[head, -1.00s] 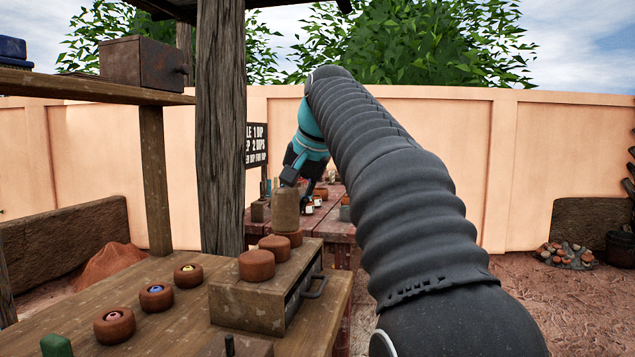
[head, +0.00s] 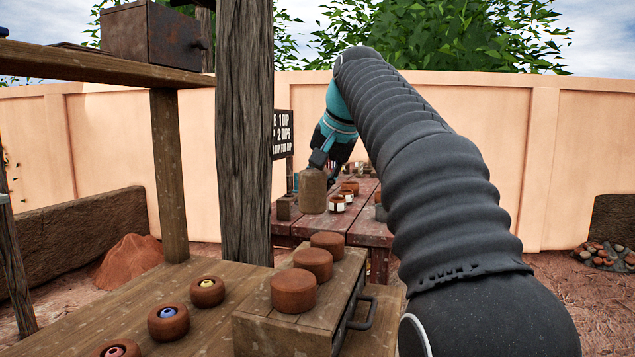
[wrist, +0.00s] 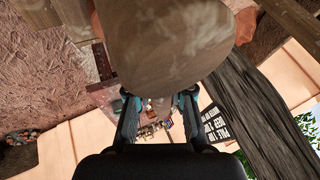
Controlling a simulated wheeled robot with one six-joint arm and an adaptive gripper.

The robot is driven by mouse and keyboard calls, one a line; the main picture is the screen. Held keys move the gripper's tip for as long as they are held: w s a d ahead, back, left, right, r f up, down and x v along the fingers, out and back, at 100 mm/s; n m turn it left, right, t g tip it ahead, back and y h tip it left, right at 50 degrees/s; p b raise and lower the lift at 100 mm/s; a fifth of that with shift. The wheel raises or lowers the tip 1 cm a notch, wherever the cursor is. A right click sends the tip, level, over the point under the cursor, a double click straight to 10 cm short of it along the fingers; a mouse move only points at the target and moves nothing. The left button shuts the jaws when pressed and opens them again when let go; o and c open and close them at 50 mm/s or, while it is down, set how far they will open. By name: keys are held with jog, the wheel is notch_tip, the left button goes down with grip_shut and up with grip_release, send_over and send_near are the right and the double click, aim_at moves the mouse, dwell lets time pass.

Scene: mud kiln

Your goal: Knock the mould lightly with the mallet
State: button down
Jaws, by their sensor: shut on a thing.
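My gripper (head: 318,158) is shut on the mallet, whose blunt brown-grey cylindrical head (head: 312,190) hangs upright below it in the head view. In the wrist view the mallet head (wrist: 165,45) fills the upper middle, in front of my gripper (wrist: 157,108), and hides much of what lies beyond. The grip on the handle is too small to make out. In the head view the mallet head overlaps the red-brown table (head: 370,232); I cannot tell its height over it. I cannot clearly pick out the mould.
A wooden drawer box (head: 285,328) with three clay discs on top stands at front. Clay rings (head: 168,323) with coloured centres lie beside it on the bench (head: 85,325). A thick post (head: 245,130) rises left of my arm. Small pots (head: 338,203) stand on the far table.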

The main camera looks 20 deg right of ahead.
jog(key=shift+f, duration=0.1)
jog(key=b, duration=0.4)
send_over(313, 237)
jog(key=s, duration=0.2)
jog(key=shift+d+f, duration=0.15)
jog(key=shift+f, duration=1.05)
jog(key=shift+d+f, duration=0.1)
jog(key=shift+f, duration=1.1)
notch_tip(313, 237, down, 4)
jog(key=shift+s+r+b, duration=0.1)
jog(key=shift+r+b, duration=0.15)
jog(key=shift+b, duration=0.95)
notch_tip(313, 237, up, 4)
jog(key=p, duration=0.4)
jog(key=shift+f, duration=0.15)
jog(key=shift+f, duration=0.15)
